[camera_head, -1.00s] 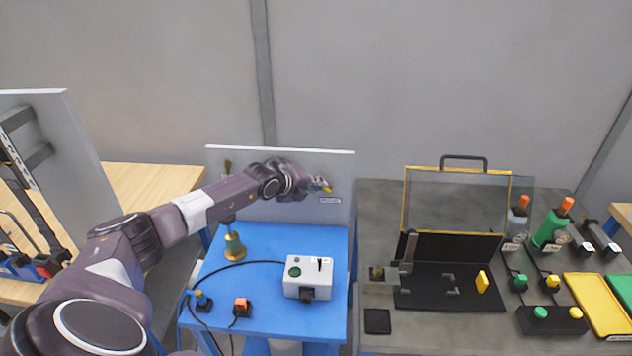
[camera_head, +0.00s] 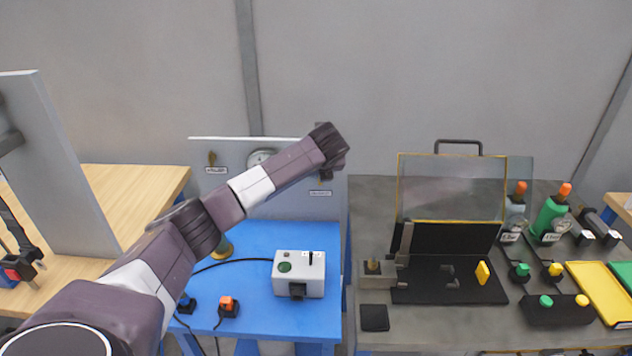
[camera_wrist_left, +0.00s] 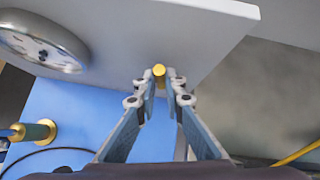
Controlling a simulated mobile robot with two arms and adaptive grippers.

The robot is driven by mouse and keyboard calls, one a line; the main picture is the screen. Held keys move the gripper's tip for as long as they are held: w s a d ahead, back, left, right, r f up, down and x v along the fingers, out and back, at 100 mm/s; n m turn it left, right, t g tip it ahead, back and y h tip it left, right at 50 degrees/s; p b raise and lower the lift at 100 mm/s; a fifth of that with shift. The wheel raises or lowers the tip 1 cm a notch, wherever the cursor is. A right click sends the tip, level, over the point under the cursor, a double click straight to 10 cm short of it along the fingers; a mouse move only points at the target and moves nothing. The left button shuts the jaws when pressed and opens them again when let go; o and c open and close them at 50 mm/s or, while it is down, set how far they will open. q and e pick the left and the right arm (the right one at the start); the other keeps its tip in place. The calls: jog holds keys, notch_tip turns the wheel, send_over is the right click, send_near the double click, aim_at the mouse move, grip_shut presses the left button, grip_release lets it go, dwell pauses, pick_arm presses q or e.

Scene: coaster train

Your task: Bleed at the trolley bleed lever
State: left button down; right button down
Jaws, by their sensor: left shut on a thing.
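A grey upright panel (camera_head: 232,155) stands at the back of the blue trolley (camera_head: 255,237). A small brass lever (camera_wrist_left: 159,70) sticks out from the panel, near its edge in the left wrist view. My left gripper (camera_wrist_left: 160,82) is shut on this lever, one finger on each side of its end. In the head view my left wrist (camera_head: 329,150) hides the lever and fingertips, just above the panel's right label (camera_head: 320,193), too small to read. Another brass lever (camera_head: 211,158) is on the panel's left, above its own label. My right gripper is not in view.
A round gauge (camera_wrist_left: 45,42) sits on the panel, partly behind my left arm in the head view. A brass fitting (camera_head: 222,249), a grey box (camera_head: 299,274) and cables are on the trolley. A grey bench (camera_head: 430,338) with a clear-lidded case stands right.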

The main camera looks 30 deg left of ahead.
pick_arm(q)
jog(key=shift+w+d+f+y+b, duration=0.15)
jog(key=shift+d+y+b, duration=0.1)
jog(key=shift+y+b, duration=0.2)
jog(key=shift+m+g, duration=0.3)
jog(key=c, duration=2.1)
grip_release()
jog(key=shift+o, duration=0.4)
jog(key=v, duration=1.2)
